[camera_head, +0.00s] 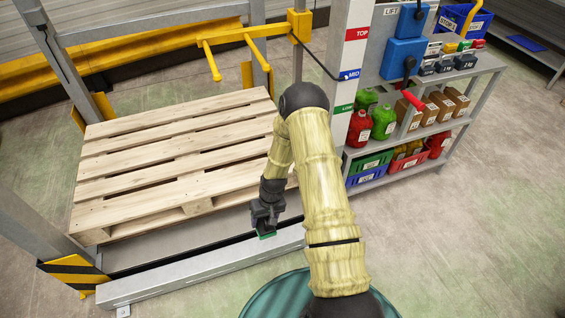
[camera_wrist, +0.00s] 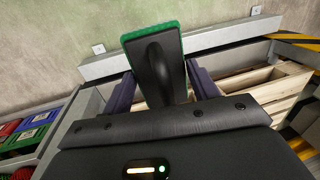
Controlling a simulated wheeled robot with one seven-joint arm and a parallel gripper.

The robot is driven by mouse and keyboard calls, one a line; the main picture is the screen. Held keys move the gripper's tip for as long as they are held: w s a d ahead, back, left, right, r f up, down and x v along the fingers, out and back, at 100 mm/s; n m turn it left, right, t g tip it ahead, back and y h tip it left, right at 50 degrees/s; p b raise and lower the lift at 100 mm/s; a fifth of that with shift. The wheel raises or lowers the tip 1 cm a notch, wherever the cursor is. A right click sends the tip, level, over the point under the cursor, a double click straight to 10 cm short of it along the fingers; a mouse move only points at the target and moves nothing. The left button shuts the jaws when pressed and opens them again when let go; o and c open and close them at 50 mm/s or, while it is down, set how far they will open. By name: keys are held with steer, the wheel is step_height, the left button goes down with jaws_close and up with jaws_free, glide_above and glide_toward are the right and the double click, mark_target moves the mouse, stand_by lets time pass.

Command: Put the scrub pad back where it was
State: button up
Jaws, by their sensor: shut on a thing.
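The scrub pad (camera_wrist: 153,34) has a green scouring face and a black handle. It fills the upper middle of the wrist view, between the two dark fingers. My gripper (camera_wrist: 161,92) is shut on its black handle. In the head view my gripper (camera_head: 265,212) points downward near the front right edge of the pallet. A small green bit of the scrub pad (camera_head: 267,235) shows below the fingers, above the grey metal beam. The rest of the pad is hidden by the gripper there.
A wooden pallet (camera_head: 160,165) lies left of my arm, behind a grey beam (camera_head: 205,268). A shelf with bottles, boxes and bins (camera_head: 365,178) stands right. A dark green drum top (camera_head: 275,299) is at the bottom. A striped post (camera_head: 75,272) stands left. Floor at right is clear.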

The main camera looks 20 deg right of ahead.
mark_target(268, 230)
steer(key=s+p, duration=0.1)
steer(key=p, duration=0.1)
steer(key=s+f+p, duration=0.1)
steer(key=s+p, duration=0.1)
steer(key=shift+a, duration=0.15)
steer(key=shift+s+f, duration=0.25)
steer(key=shift+f, duration=0.2)
steer(key=shift+w, duration=0.1)
